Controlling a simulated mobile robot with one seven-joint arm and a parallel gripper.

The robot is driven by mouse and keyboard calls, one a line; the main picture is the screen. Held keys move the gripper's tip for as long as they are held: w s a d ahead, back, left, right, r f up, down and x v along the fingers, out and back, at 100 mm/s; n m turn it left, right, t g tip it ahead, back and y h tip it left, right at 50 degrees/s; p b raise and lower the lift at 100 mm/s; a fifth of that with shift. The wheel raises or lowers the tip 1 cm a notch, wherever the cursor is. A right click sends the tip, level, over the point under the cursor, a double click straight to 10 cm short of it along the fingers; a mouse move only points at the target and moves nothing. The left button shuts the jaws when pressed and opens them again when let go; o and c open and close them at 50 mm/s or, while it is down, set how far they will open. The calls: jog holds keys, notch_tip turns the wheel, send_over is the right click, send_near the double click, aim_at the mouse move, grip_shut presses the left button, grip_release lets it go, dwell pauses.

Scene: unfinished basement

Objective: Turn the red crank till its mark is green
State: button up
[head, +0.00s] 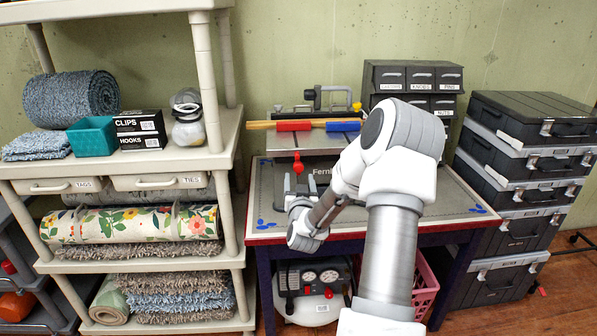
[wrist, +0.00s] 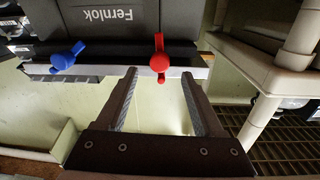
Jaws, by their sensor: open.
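The red crank (head: 298,164) is on the front of a grey box labelled Fernlok (head: 318,172) on the workbench. In the wrist view the red crank (wrist: 158,62) shows near the top, on the box's edge, with a narrow arm and a rounder end. A blue crank (wrist: 68,56) sits to its left on the same box (wrist: 110,18); in the head view my arm hides that part. My gripper (wrist: 159,76) is open and empty, its fingers on either side of the red crank without visible contact. It is just below the crank in the head view (head: 296,186). No green mark is visible.
Black drawers (head: 415,75) stand at the back right of the workbench (head: 455,212). A cream shelf unit (head: 225,160) stands close on the left, stacked black cases (head: 520,165) on the right.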

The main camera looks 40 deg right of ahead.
aim_at(299, 169)
jog(key=shift+x, duration=2.75)
grip_shut()
